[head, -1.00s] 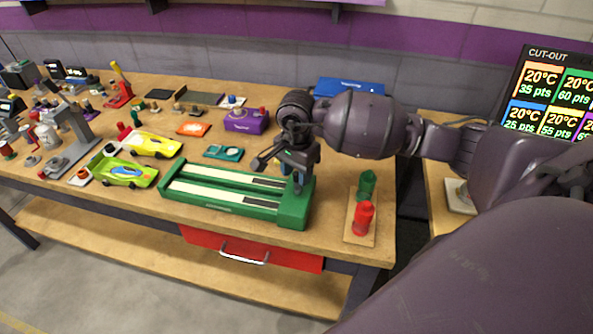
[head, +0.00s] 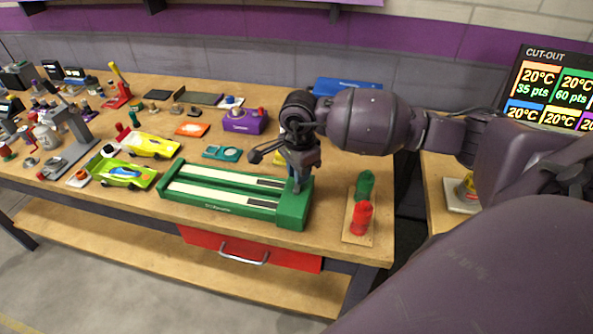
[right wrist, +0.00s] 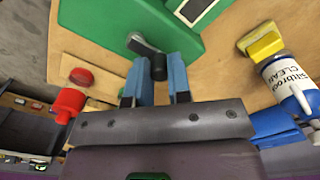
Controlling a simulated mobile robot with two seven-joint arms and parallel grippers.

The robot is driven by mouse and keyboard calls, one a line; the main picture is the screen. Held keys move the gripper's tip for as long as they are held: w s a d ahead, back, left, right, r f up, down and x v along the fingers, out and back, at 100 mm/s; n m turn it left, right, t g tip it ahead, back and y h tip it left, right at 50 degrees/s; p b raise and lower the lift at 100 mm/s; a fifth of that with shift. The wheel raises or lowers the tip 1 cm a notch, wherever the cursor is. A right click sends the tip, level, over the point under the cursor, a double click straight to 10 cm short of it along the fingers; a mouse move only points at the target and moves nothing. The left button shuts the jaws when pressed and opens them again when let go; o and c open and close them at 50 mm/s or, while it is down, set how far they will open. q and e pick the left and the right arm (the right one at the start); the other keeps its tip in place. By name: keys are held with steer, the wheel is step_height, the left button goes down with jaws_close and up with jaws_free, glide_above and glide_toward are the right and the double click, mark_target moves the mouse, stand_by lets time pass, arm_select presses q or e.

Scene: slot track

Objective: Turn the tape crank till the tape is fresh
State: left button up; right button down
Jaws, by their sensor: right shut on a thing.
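The tape unit is a long green box (head: 292,214) on the bench, with two pale tape strips (head: 225,193) that end in dark patches at right. Its green housing (right wrist: 120,22) fills the upper left of the right wrist view. The crank has a short grey arm (right wrist: 143,46) and a black knob (right wrist: 158,67). My right gripper (head: 297,186) is over the unit's right end. In the right wrist view its blue fingers (right wrist: 156,82) are shut on the black knob. In the head view the gripper hides the crank. My left gripper is not in view.
A board with red (head: 361,219) and green bottles stands right of the unit. A spray bottle (right wrist: 285,78) and yellow block (right wrist: 262,42) lie near the gripper. Toy cars (head: 125,173) and a purple box (head: 244,121) are left and behind. A red drawer (head: 210,241) is below.

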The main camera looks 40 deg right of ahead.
steer(key=m, duration=0.3)
steer(key=s+m, duration=0.1)
steer(key=shift+d+r+m+p, duration=0.1)
steer(key=shift+d+m+p, duration=0.2)
steer(key=shift+p, duration=0.05)
steer(key=m, duration=0.2)
steer(key=s+m+p, duration=0.1)
steer(key=m, duration=0.2)
steer(key=shift+s, duration=0.15)
steer(key=m+p, duration=0.1)
steer(key=m, duration=0.2)
steer(key=s+m+p, duration=0.1)
steer(key=m, duration=0.1)
steer(key=shift+s+a+m, duration=0.15)
steer(key=shift+a+m, duration=0.05)
steer(key=shift+m, duration=0.2)
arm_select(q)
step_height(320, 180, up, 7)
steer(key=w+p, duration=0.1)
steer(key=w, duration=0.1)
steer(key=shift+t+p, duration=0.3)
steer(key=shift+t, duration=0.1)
arm_select(e)
steer(key=m, duration=0.3)
steer(key=a+m, duration=0.1)
steer(key=m, duration=0.1)
steer(key=shift+s+m, duration=0.3)
steer(key=shift+s, duration=0.1)
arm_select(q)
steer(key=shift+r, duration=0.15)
